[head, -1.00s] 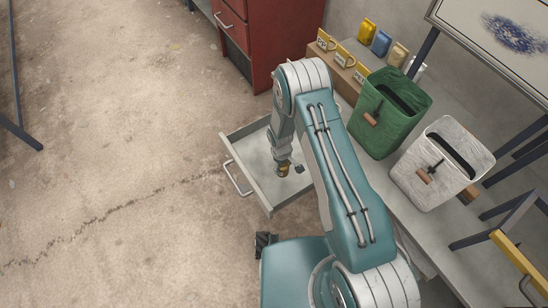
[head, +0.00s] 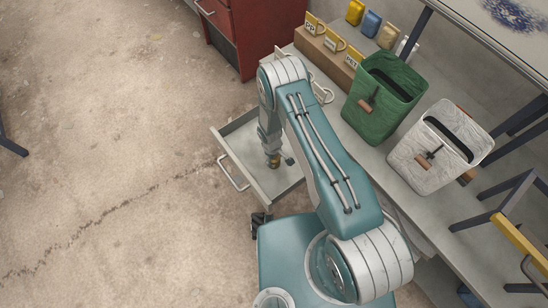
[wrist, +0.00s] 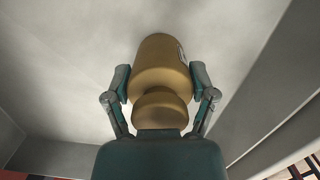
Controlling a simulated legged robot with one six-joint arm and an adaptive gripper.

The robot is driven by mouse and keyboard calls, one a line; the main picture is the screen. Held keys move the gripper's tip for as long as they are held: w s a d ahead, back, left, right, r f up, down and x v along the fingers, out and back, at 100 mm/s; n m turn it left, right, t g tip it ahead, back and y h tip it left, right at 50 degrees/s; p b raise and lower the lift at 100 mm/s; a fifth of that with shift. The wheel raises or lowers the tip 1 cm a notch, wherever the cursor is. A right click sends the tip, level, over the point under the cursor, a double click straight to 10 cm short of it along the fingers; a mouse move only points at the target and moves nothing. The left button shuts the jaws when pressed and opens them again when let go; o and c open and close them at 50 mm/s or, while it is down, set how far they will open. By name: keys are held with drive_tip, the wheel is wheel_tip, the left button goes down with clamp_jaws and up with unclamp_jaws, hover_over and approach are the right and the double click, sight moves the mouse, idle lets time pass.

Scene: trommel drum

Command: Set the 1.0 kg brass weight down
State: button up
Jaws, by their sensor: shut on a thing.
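The brass weight (wrist: 160,62) is a gold-coloured cylinder with a narrower knob, seen large in the wrist view. My gripper (wrist: 160,88) has one finger on each side of it and is shut on it. In the head view the weight (head: 273,162) is a small brass spot below my wrist, within the outline of an open grey drawer (head: 237,158). Part of the drawer is hidden behind my arm. I cannot tell whether the weight touches the drawer floor.
A green bin (head: 383,103) and a white bin (head: 428,160) stand on the grey bench to the right. Yellow-labelled holders (head: 333,42) line its back. A red cabinet (head: 245,38) stands beyond the drawer. Bare concrete floor (head: 110,130) lies open to the left.

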drive_tip(key=o, duration=1.2)
drive_tip(key=shift+f, duration=0.1)
drive_tip(key=shift+o, duration=0.2)
drive_tip(key=r, duration=0.8)
drive_tip(key=w+a+r, duration=0.1)
drive_tip(key=r, duration=0.3)
drive_tip(key=shift+r, duration=0.1)
drive_tip(key=w+d+r+m+t, duration=0.1)
drive_tip(key=d+r+m+t, duration=0.15)
drive_tip(key=r, duration=1.35)
drive_tip(key=d+r+m+t, duration=0.15)
drive_tip(key=d+r, duration=0.25)
drive_tip(key=r, duration=1.2)
drive_tip(key=s+d+r+m+t, duration=0.1)
drive_tip(key=s+d+r+m, duration=0.1)
drive_tip(key=s+r, duration=0.7)
drive_tip(key=s+d+r+m+t+y, duration=0.1)
drive_tip(key=s+d+r+m, duration=0.2)
drive_tip(key=s+r, duration=0.6)
drive_tip(key=shift+s+d+t, duration=0.3)
drive_tip(key=shift+s+d, duration=0.65)
drive_tip(key=shift+s, duration=0.65)
